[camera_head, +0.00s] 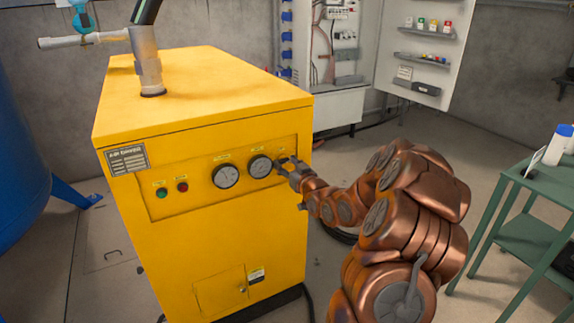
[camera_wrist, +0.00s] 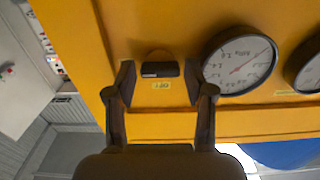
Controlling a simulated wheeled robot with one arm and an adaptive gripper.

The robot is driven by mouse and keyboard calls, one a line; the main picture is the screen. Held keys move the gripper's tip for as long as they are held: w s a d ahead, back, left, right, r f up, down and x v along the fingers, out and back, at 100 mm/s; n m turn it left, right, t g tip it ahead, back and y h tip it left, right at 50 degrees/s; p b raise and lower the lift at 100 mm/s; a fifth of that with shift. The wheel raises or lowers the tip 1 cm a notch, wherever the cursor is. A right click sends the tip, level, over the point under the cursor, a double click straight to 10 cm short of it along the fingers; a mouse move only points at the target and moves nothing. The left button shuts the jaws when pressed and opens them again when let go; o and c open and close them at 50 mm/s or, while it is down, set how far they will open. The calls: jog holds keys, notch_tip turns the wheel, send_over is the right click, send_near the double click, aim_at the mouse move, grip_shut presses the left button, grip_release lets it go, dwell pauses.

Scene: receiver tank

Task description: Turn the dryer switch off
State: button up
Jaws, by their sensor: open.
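The yellow dryer cabinet (camera_head: 225,225) stands in the middle of the head view, its control panel facing me. In the wrist view, a dark switch (camera_wrist: 160,70) sits on the yellow panel with a small label beside it. My gripper (camera_wrist: 160,82) is open, with one finger on each side of the switch. I see a gap between each finger and the switch; contact is not visible. In the head view, my gripper (camera_head: 287,164) is at the right end of the panel and hides the switch.
Two round gauges (camera_head: 226,176) (camera_head: 260,166), a green button (camera_head: 162,193) and a red button (camera_head: 182,187) are left of my gripper. A green table (camera_head: 545,185) stands at right. An open electrical cabinet (camera_head: 340,106) is behind. A blue tank (camera_head: 22,150) is at left.

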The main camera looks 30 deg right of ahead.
jog(key=c, duration=0.9)
jog(key=shift+o, duration=0.2)
jog(key=shift+f+b, duration=0.1)
jog(key=shift+b, duration=0.25)
jog(key=n+b, duration=0.3)
jog(key=b, duration=0.1)
jog(key=shift+f+n, duration=0.2)
jog(key=shift+n, duration=0.2)
jog(key=n+b, duration=0.5)
jog(key=shift+b, duration=0.4)
jog(key=n+b, duration=0.4)
jog(key=n, duration=0.1)
jog(key=shift+r+n, duration=0.1)
jog(key=shift+n, duration=0.3)
jog(key=shift+r+n+b, duration=0.15)
jog(key=shift+n+b, duration=0.65)
jog(key=shift+n, duration=0.8)
